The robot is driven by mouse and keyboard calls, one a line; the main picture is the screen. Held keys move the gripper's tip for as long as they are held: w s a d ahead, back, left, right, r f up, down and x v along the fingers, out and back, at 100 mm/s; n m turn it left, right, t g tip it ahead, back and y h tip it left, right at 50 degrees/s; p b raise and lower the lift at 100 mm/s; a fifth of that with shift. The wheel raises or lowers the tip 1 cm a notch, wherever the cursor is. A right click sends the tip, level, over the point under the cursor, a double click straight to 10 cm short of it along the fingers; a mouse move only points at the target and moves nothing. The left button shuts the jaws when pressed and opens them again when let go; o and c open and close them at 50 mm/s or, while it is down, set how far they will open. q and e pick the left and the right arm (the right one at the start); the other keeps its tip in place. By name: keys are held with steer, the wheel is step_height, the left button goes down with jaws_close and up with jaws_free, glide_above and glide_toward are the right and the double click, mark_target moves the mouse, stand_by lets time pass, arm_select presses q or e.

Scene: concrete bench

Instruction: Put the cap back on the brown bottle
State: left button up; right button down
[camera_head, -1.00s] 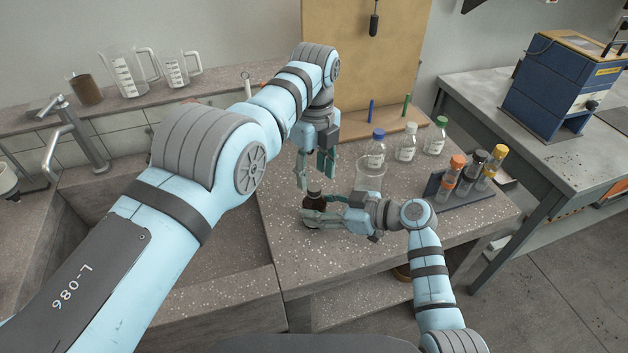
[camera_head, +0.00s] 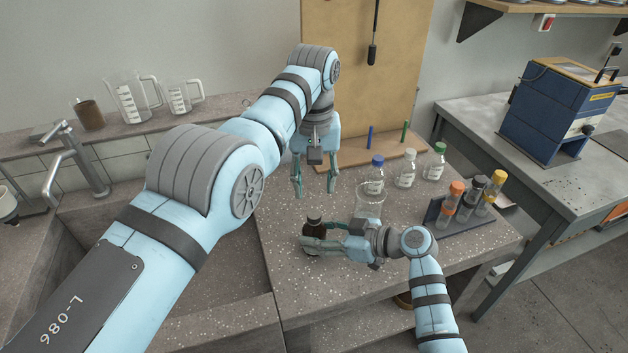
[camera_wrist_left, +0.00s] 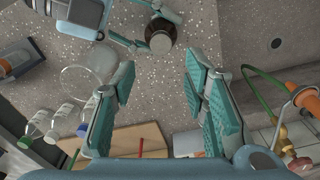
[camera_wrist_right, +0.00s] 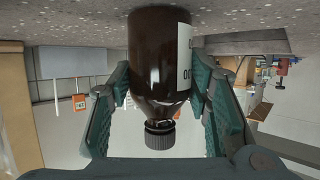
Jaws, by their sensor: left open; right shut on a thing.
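The brown bottle (camera_head: 314,230) stands upright on the bench near its front. It also shows in the left wrist view (camera_wrist_left: 158,26) and, upside down, in the right wrist view (camera_wrist_right: 158,60). The dark grey ribbed cap (camera_wrist_right: 160,136) sits on the bottle's neck. The cap (camera_wrist_left: 160,43) is seen from above in the left wrist view. My right gripper (camera_head: 322,241) is shut around the bottle's body, with one finger on each side. My left gripper (camera_head: 315,190) is open and empty, behind and above the bottle, fingers pointing down and apart from the cap.
A clear beaker (camera_head: 369,201) stands right of the bottle. Bottles with blue (camera_head: 377,160), white (camera_head: 409,153) and green (camera_head: 440,147) caps stand behind it. A dark rack (camera_head: 440,214) with capped tubes is at the right. A sink (camera_head: 150,240) opens at the left.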

mark_target(314, 214)
arm_select(q)
steer(key=n, duration=0.3)
steer(key=shift+n, duration=0.4)
steer(key=n, duration=0.4)
steer(key=shift+s, duration=0.15)
step_height(314, 214, down, 8)
steer(key=shift+r, duration=0.1)
steer(key=shift+c, duration=0.5)
